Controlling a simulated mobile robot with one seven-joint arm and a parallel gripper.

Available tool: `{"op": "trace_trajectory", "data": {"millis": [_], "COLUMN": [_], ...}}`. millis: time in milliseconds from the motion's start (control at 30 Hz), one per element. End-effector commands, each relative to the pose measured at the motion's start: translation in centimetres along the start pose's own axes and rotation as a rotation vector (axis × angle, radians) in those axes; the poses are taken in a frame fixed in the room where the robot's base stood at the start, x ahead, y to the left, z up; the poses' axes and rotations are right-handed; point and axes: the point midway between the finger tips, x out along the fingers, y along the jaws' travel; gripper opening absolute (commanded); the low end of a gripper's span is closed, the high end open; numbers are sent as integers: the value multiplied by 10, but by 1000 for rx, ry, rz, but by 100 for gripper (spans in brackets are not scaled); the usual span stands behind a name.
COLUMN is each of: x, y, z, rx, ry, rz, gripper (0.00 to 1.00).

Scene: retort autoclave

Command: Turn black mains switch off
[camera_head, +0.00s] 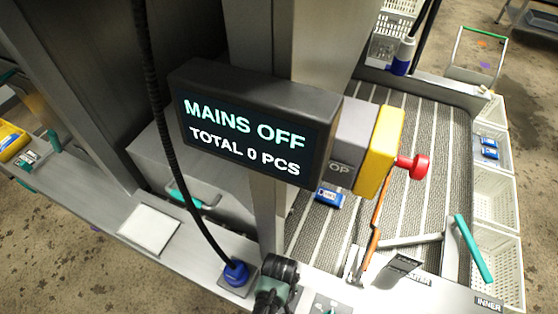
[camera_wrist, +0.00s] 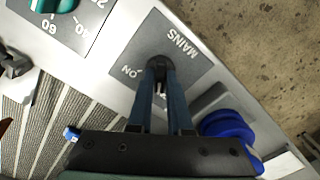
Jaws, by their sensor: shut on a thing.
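The black mains switch (camera_wrist: 157,63) sits on a grey plate (camera_wrist: 185,75) marked MAINS and ON in the wrist view. My gripper (camera_wrist: 161,80) is shut on it, with a blue-grey finger on each side. The fingers cover much of the switch, so its exact angle is hard to tell. In the head view the switch is hidden behind my dark wrist (camera_head: 276,275) at the lower middle. The display (camera_head: 250,125) there reads MAINS OFF and TOTAL 0 PCS.
A blue plug (camera_wrist: 228,128) with a black cable is close beside my gripper; it also shows in the head view (camera_head: 236,272). A teal dial (camera_wrist: 52,5) is at the upper left. A yellow stop box with a red button (camera_head: 418,166) stands right of the display.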

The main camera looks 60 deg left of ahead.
Motion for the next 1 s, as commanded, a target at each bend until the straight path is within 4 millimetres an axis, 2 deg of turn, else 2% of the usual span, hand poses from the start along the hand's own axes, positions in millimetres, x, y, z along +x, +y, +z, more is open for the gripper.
{"op": "trace_trajectory", "data": {"millis": [400, 933, 967, 1000], "x": [-1, 0, 0, 0], "y": [1, 1, 1, 0], "z": [-1, -1, -1, -1], "rx": [-176, -199, -199, -199], "ry": [1, 2, 2, 2], "rz": [1, 2, 2, 2], "gripper": [0, 0, 21, 28]}}
